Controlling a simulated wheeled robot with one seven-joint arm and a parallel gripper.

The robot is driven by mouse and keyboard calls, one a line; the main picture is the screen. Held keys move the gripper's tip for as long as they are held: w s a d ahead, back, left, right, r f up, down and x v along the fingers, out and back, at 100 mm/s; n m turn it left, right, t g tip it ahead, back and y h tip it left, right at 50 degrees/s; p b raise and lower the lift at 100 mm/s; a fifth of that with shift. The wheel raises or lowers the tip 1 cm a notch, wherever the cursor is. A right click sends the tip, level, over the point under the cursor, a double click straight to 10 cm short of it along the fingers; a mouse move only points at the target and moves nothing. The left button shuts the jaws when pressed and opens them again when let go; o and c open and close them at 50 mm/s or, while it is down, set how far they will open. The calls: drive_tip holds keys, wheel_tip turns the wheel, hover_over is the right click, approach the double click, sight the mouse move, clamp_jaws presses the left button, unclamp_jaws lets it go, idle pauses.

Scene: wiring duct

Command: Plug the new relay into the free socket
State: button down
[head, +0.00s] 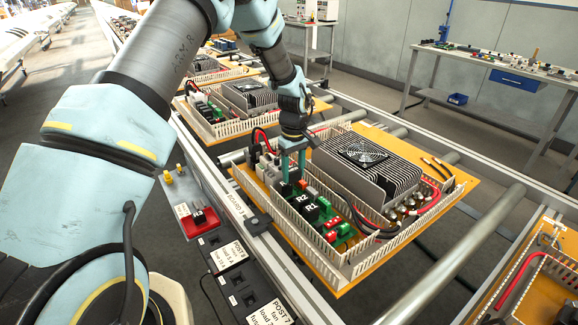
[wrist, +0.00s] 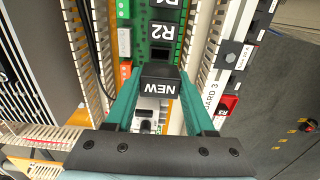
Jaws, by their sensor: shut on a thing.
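My gripper (head: 292,172) is over the green circuit board (head: 322,216) inside the nearest duct-walled panel. In the wrist view its two teal fingers (wrist: 160,78) are shut on the new relay (wrist: 158,88), a black block marked NEW. Just ahead of it on the board stand the black relays R2 (wrist: 163,32) and R1 (wrist: 169,3). R2 (head: 299,199) and R1 (head: 311,208) also show in the head view, in front of the fingers. I cannot tell whether the relay touches the board.
White slotted duct walls (wrist: 205,45) run close along the board. A large finned heatsink with a fan (head: 360,153) stands to its right in the head view.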

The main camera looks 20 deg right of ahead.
idle(0.4)
drive_tip(key=shift+f+b, duration=2)
drive_tip(key=shift+f, duration=0.9)
drive_tip(key=shift+f+b, duration=0.9)
drive_tip(key=shift+f, duration=0.1)
idle(0.5)
drive_tip(key=shift+c, duration=2.2)
unclamp_jaws()
drive_tip(key=shift+r, duration=0.2)
drive_tip(key=shift+r+p, duration=1.5)
drive_tip(key=shift+r, duration=0.85)
